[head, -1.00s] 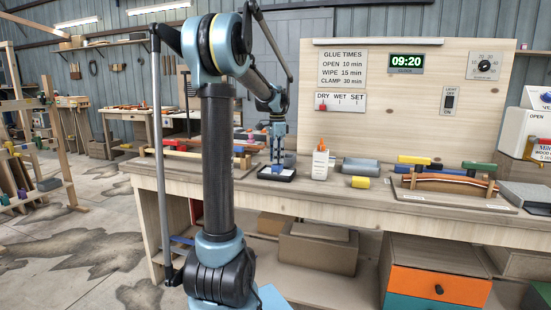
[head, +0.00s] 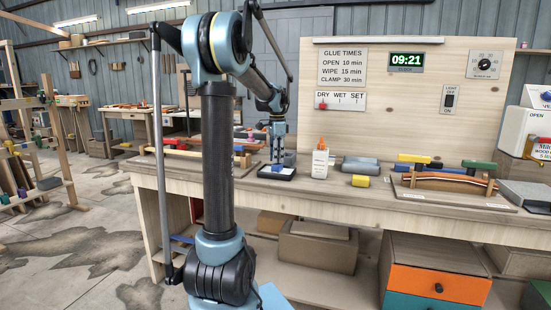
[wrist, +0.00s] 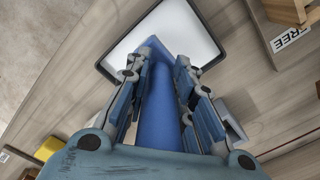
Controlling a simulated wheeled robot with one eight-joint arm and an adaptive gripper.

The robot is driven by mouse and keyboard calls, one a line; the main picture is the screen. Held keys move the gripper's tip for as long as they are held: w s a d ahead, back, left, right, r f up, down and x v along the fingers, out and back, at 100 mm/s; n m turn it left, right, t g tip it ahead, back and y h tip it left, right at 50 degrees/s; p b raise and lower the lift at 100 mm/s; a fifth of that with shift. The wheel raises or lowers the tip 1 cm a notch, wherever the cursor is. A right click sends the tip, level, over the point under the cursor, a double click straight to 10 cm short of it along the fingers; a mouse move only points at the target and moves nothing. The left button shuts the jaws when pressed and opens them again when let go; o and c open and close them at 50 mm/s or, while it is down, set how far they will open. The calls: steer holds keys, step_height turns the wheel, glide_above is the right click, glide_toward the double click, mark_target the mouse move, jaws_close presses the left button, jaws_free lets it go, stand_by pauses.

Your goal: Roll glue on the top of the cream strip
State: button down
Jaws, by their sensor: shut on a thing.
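My gripper (head: 277,150) is shut on a blue roller handle (wrist: 167,115), which runs between both fingers (wrist: 166,62) in the wrist view. The handle points down at a white tray with a dark rim (wrist: 109,67). The tray (head: 265,172) also shows in the head view, on the bench below my gripper. The roller's lower end is blue over the tray; whether it touches is hard to tell. I cannot pick out the cream strip surely; long strips (head: 195,153) lie left of the tray, partly behind my arm.
A white glue bottle (head: 320,163) stands just right of the tray. Further right are grey cylinders (head: 360,165), a yellow block (head: 361,181) and a curved striped form (head: 445,181). A wooden panel (head: 420,110) rises behind the bench.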

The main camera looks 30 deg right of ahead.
stand_by(0.4)
step_height(320, 180, up, 7)
stand_by(0.9)
stand_by(0.5)
